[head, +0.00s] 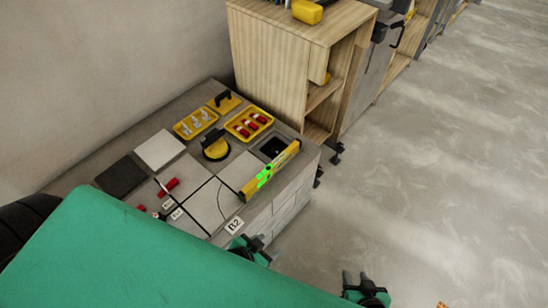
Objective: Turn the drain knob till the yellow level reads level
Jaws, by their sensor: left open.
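The yellow level (284,162) lies along the right edge of the tiled bench, with bright green patches on its face; its reading is too small to make out. A dark square opening (272,148) is just behind it. I cannot pick out the drain knob for certain. A red cylindrical piece (168,187) lies among the tiles to the left. My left gripper (256,243) is open at the bench's near edge, below the level and apart from it. My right gripper (367,289) is over the floor, away from the bench; its jaws are unclear.
A wooden cabinet (285,65) stands behind. The floor (440,170) at right is largely clear.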

